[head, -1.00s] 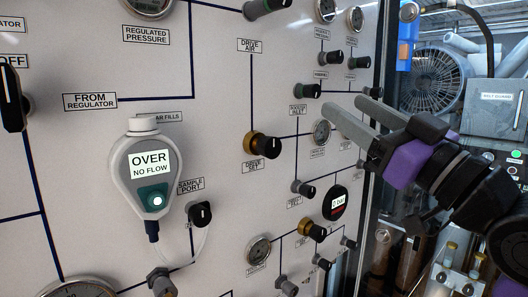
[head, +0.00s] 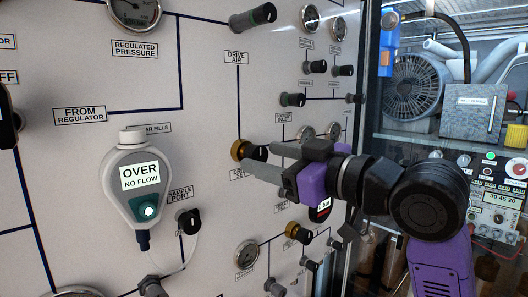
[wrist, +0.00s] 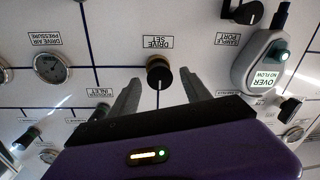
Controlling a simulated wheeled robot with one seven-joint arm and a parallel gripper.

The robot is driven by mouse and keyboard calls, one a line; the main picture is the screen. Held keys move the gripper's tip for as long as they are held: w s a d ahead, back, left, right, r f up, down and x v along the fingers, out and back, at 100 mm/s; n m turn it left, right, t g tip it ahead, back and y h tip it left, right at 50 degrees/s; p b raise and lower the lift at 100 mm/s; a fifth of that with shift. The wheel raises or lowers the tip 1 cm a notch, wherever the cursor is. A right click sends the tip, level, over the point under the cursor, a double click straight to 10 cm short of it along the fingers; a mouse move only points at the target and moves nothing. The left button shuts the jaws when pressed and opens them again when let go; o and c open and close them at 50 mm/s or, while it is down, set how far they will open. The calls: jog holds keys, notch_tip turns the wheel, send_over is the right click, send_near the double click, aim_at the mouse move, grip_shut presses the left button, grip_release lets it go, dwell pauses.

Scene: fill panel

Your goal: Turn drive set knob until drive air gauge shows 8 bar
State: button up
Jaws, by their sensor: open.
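The drive set knob (head: 239,150) is black with a brass collar on the white panel, under the DRIVE AIR label. It also shows in the wrist view (wrist: 158,72), above a white pointer line and below the upside-down DRIVE SET label. My gripper (head: 261,162) is open at the knob, fingers pointing at the panel. In the wrist view my gripper (wrist: 159,84) has one finger on either side of the knob, with gaps visible. The drive air pressure gauge (wrist: 51,67) is a small round dial left of the knob in the wrist view; its reading is too small to tell.
A grey handheld meter (head: 142,185) reading OVER NO FLOW hangs on the panel, left of the knob in the head view. A black sample port knob (head: 188,220) sits beside it. Several other knobs and gauges surround the drive set knob. A fan (head: 414,88) stands behind, right.

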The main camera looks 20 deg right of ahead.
jog(key=shift+w+a, duration=0.25)
jog(key=shift+w, duration=0.35)
grip_shut()
jog(key=m+p, duration=0.2)
jog(key=m, duration=0.1)
jog(key=shift+r, duration=0.15)
jog(key=shift+d+m+p, duration=0.1)
jog(key=shift+m+p, duration=0.3)
jog(key=shift+m, duration=0.3)
grip_release()
jog(key=shift+f, duration=0.2)
